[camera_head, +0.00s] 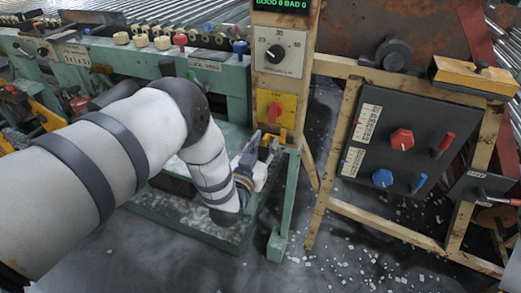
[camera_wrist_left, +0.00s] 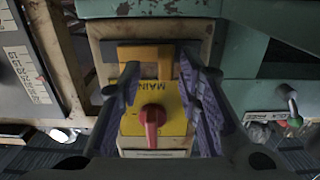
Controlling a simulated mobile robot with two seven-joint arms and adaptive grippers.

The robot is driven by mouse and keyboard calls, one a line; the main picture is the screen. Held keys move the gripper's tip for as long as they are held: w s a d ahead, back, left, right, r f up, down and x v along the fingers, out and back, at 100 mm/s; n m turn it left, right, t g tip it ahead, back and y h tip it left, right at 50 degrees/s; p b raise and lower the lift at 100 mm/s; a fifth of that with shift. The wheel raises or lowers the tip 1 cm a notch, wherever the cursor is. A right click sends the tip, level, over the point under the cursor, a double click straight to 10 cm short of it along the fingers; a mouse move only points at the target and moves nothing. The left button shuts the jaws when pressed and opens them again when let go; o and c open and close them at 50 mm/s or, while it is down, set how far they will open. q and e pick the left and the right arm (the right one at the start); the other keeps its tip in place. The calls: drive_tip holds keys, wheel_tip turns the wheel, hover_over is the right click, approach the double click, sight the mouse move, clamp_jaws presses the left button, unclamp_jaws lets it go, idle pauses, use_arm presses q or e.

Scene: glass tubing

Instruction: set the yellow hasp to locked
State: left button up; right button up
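The yellow hasp (camera_wrist_left: 146,52) is a yellow-orange piece beside the yellow MAIN switch plate (camera_wrist_left: 168,92), which carries a red knob (camera_wrist_left: 152,116). In the head view the switch plate (camera_head: 276,108) is on the front of a cream post, and a small yellow part of the hasp (camera_head: 283,134) shows below it. My left gripper (camera_wrist_left: 158,72) is open, its two fingers apart on either side of the hasp and plate. I cannot tell whether either finger touches the hasp. In the head view the left gripper (camera_head: 264,146) is just below the plate. My right gripper is not in view.
A grey dial (camera_head: 276,54) and a green-lettered display (camera_head: 282,5) are above the plate on the post. A dark panel (camera_head: 393,140) with red and blue knobs stands to the right. A green bench frame (camera_head: 284,215) is below; scattered bits litter the floor.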

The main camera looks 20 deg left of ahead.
use_arm(q)
drive_tip(key=s, duration=1.1)
drive_tip(key=shift+a, duration=0.15)
drive_tip(key=shift+s, duration=0.1)
drive_tip(key=s+a+f+g, duration=0.2)
drive_tip(key=s+f+g, duration=0.7)
drive_tip(key=s+f, duration=0.45)
drive_tip(key=s+a+r+g+p, duration=0.1)
drive_tip(key=s+g, duration=1)
drive_tip(key=s, duration=1.6)
drive_tip(key=shift+a+n+g+y, duration=0.3)
drive_tip(key=shift+a+n, duration=0.05)
drive_tip(key=shift+n, duration=0.05)
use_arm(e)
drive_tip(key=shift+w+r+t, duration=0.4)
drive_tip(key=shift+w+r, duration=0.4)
